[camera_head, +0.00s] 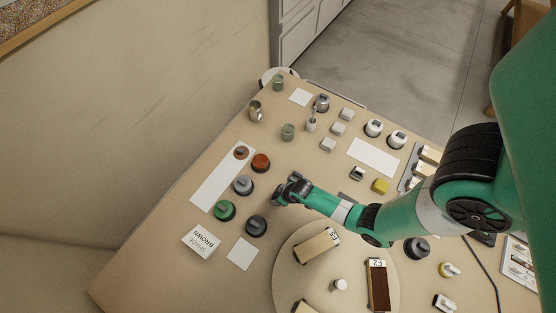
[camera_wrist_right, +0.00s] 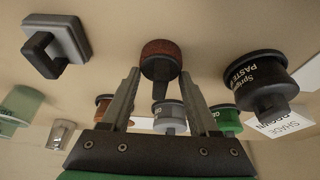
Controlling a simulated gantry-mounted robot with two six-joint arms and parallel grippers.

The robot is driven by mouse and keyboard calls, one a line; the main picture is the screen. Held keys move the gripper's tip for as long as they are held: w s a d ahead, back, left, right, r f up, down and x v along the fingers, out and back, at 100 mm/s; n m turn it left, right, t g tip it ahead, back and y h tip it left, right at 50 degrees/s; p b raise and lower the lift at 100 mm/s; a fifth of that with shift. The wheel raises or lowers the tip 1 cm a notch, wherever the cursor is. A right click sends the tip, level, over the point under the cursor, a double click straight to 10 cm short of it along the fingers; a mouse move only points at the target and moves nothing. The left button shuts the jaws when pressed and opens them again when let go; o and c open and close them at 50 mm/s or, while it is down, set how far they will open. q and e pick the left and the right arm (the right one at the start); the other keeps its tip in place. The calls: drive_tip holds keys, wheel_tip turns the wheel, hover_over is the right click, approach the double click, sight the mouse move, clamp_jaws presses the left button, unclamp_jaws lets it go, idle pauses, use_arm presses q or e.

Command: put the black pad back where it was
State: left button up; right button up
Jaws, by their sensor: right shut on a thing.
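My right gripper (camera_head: 286,190) is low over the bench, right of the white strip. In the right wrist view, a round rust-brown pad (camera_wrist_right: 162,50) with a dark handle sits between its fingers (camera_wrist_right: 160,78); the gripper is shut on it. Whether this pad touches the bench is unclear. A black pad (camera_head: 256,225) stands below left of the gripper; it shows in the wrist view (camera_wrist_right: 258,80) with pale lettering. My left gripper is out of view.
A red-brown pad (camera_head: 260,162) stands beside the strip. A card reading BROWN SHADE (camera_head: 201,240) and a blank white square (camera_head: 242,254) lie near the black pad. A round board (camera_head: 287,268) with labelled blocks is below my right arm. Small grey blocks (camera_head: 328,144) stand further back.

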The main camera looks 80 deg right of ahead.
drive_tip(key=o, duration=1.2)
drive_tip(key=p+v, duration=0.7)
drive_tip(key=v, duration=0.5)
drive_tip(key=shift+r+p, duration=0.15)
drive_tip(key=shift+p, duration=0.2)
drive_tip(key=shift+w, duration=0.1)
